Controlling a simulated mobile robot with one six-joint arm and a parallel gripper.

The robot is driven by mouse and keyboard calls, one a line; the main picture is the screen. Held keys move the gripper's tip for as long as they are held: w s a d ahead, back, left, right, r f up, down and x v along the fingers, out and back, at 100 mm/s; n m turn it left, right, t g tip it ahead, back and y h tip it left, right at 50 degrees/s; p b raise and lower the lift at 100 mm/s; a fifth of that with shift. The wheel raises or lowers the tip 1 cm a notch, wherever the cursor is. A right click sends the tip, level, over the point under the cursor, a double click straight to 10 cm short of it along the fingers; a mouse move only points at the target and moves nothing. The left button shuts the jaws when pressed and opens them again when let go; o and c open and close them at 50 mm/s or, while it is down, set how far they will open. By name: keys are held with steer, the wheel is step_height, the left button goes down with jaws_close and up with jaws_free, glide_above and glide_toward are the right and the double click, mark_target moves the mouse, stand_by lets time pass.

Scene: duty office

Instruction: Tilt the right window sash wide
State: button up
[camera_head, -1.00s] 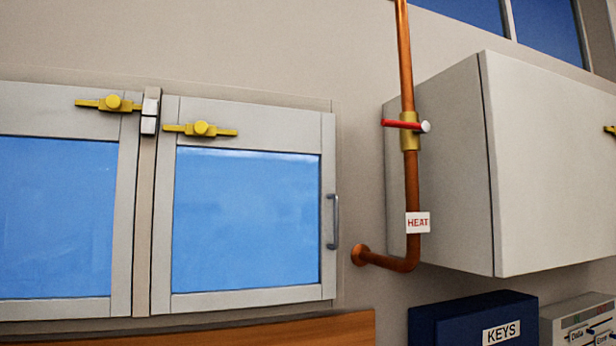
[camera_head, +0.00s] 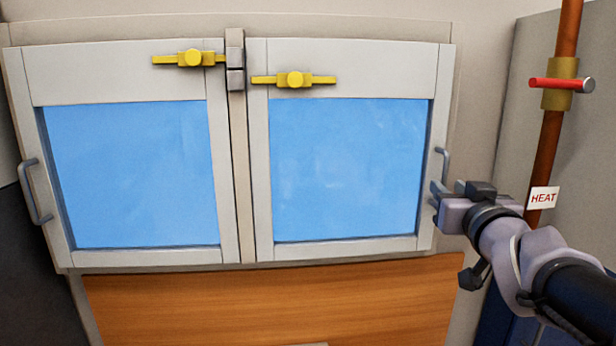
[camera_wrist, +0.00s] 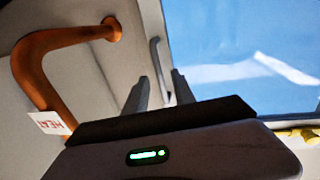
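The right window sash (camera_head: 345,252) is a light grey frame around a blue pane and looks closed, flush with the left sash. Its grey bar handle (camera_head: 441,172) is upright on its right edge. A yellow sliding latch (camera_head: 293,79) lies level on its top rail, its left end a small gap from the metal keeper (camera_head: 235,79) on the centre post. My gripper (camera_head: 437,193) is at the handle's lower part. In the wrist view, the two fingers (camera_wrist: 160,92) are apart, with the handle (camera_wrist: 156,58) showing between and beyond them. Contact cannot be told.
The left sash (camera_head: 125,258) has its own yellow latch (camera_head: 192,58) reaching the keeper, and a handle (camera_head: 35,190).

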mark_target(444, 183)
steer(key=w, duration=0.3)
steer(key=shift+w+d+r, duration=0.1)
steer(key=shift+d+r, duration=0.1)
steer(key=shift+d, duration=0.1)
steer(key=shift+w+f, duration=0.1)
steer(key=shift+w, duration=0.3)
steer(key=shift+s, duration=0.15)
jaws_close()
stand_by(0.7)
